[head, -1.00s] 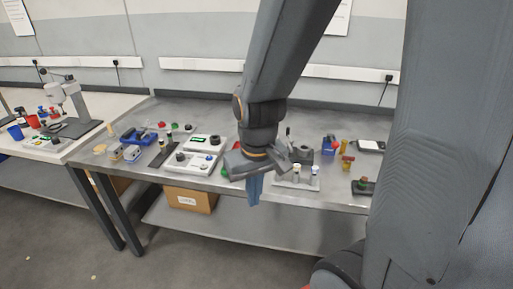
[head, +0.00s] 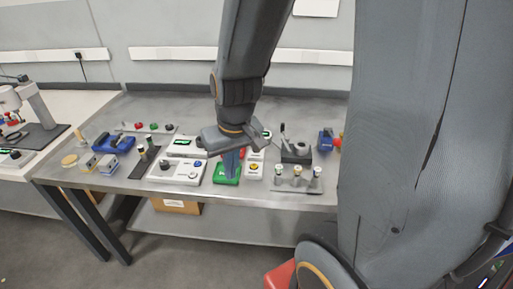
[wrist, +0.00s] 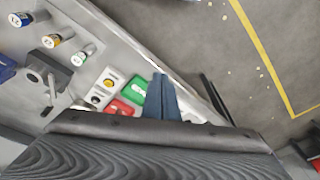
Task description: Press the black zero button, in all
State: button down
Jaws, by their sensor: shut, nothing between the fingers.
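My gripper (head: 231,166) is shut and empty, its blue fingers pointing down over a green box (head: 226,176) near the table's front edge. Whether the fingertips touch the box I cannot tell. In the wrist view the shut fingers (wrist: 160,97) hide part of what lies beyond them. A white box with a dark round knob and a blue button (head: 180,172) lies left of the gripper. A narrow white box with a yellow button (head: 254,170) lies right of it. The labels are too small to read, so I cannot tell which control is the black zero button.
A rack with several upright capped pieces (head: 297,180) stands to the right, a dark lever device (head: 295,151) behind it. A blue vise (head: 114,143) and a dark strip with small posts (head: 145,160) are at the left. The metal table's (head: 75,175) front edge is close.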

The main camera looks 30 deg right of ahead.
jog(key=w+d+r+t+h+p, duration=0.1)
jog(key=w+d+t+p, duration=0.15)
jog(key=w, duration=0.55)
jog(key=w+d+t+h+p, duration=0.1)
jog(key=w+d+t+p, duration=0.15)
jog(key=w, duration=0.65)
jog(key=d+f+h+p, duration=0.1)
jog(key=d+h, duration=0.1)
jog(key=d, duration=0.4)
jog(key=w+d+m+g+h+p, duration=0.1)
jog(key=d+h+p, duration=0.1)
jog(key=d, duration=0.4)
jog(key=shift+w+f+g+h, duration=0.3)
jog(key=shift+f+h, duration=0.05)
jog(key=shift+h, duration=0.45)
jog(key=shift+f, duration=0.1)
notch_tip(320, 180, down, 6)
jog(key=b, duration=0.8)
jog(key=shift+f+b, duration=0.55)
jog(key=shift+f, duration=0.8)
jog(key=shift+f, duration=0.1)
